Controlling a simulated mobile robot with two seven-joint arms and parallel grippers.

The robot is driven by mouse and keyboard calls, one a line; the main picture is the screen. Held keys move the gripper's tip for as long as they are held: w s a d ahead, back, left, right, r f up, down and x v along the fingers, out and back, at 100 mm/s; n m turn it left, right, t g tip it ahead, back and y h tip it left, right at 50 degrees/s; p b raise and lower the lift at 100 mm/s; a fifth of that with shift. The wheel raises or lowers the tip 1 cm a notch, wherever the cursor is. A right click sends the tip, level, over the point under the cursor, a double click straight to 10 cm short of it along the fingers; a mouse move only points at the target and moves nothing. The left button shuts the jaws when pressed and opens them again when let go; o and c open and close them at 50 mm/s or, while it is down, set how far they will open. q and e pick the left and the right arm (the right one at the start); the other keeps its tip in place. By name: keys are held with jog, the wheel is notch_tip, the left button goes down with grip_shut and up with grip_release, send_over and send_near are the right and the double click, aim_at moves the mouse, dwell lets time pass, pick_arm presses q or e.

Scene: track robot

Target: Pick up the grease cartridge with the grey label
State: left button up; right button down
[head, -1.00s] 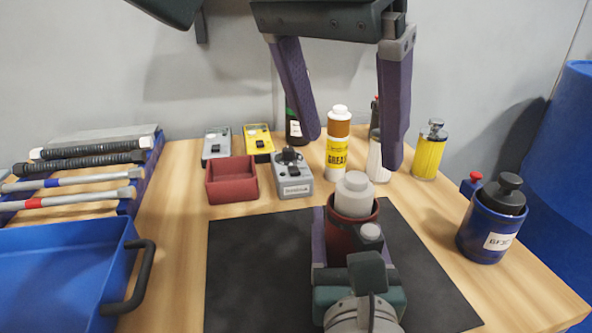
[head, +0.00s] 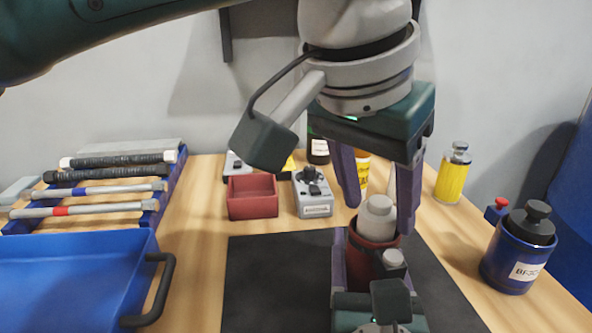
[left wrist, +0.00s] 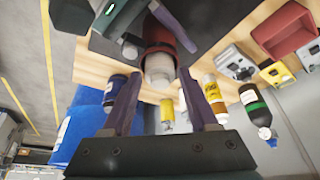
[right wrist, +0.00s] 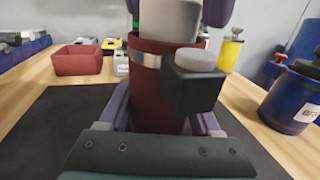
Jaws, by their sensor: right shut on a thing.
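A pale grey-white cartridge (head: 377,219) stands upright in a dark red holder (head: 372,252) on the black mat. No label shows on its visible upper part. The right wrist view shows its body (right wrist: 168,20) above the holder's rim. My right gripper (head: 371,272) is shut on the red holder, one finger on each side. My left gripper (head: 379,215) points down at the cartridge from above, open. In the left wrist view its fingertips (left wrist: 160,75) lie to either side of the cartridge top (left wrist: 160,67); I cannot tell if they touch it.
A yellow bottle (left wrist: 213,94) stands behind the left gripper. A yellow canister (head: 452,178) and a blue pot (head: 508,260) with a black lid stand at right. A red open box (head: 252,205) and a grey device (head: 312,208) stand behind the mat (head: 262,290). A blue tray (head: 75,306) is at left.

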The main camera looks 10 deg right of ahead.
pick_arm(q)
grip_shut()
jog(key=shift+r, duration=0.1)
dwell(0.6)
notch_tip(320, 180, up, 18)
dwell(0.4)
pick_arm(e)
grip_release()
